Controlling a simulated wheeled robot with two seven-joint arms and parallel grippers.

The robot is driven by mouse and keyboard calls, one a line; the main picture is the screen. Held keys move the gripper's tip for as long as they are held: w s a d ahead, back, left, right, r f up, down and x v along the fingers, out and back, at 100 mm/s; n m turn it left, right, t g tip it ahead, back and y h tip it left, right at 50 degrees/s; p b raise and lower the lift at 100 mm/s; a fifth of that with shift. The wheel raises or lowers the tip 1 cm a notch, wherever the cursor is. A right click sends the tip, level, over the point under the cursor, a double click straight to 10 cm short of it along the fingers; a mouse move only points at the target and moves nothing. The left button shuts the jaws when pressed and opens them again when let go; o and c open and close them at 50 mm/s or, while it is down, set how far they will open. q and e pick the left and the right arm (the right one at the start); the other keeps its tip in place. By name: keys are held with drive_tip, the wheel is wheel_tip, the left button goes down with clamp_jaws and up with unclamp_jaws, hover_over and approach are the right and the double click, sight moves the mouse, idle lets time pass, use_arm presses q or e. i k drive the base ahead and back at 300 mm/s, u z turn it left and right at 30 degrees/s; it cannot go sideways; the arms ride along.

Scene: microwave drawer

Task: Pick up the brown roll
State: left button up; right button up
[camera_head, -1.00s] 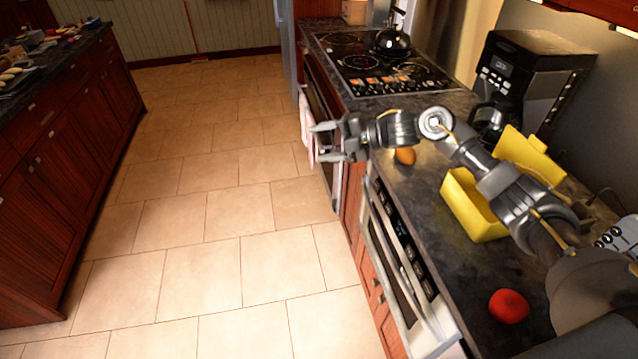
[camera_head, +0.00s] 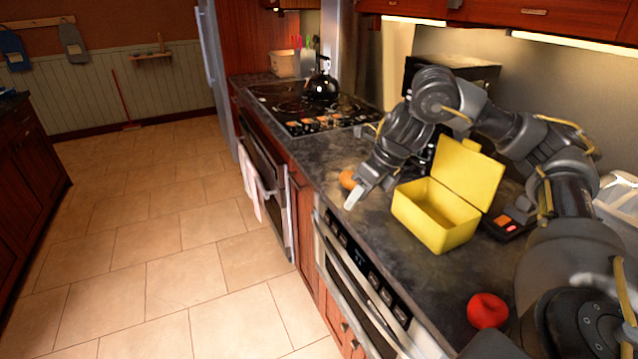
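The brown roll (camera_head: 346,179) lies on the dark countertop, left of the yellow box. My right gripper (camera_head: 371,191) points down at the counter beside the roll, on its near right side. Its two fingers are spread apart with nothing seen between them. One light grey fingertip overlaps the roll's lower right edge in the picture; I cannot tell whether they touch. My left gripper is not in view.
An open yellow box (camera_head: 437,224) stands right of the gripper with its lid up. A red apple (camera_head: 487,311) lies nearer on the counter (camera_head: 400,268). A stove with a black kettle (camera_head: 321,86) is behind. The counter's front edge is close to the roll.

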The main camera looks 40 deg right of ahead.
sight(345, 177)
drive_tip(key=u, duration=0.2)
drive_tip(key=i, duration=1.95)
drive_tip(key=z, duration=1.7)
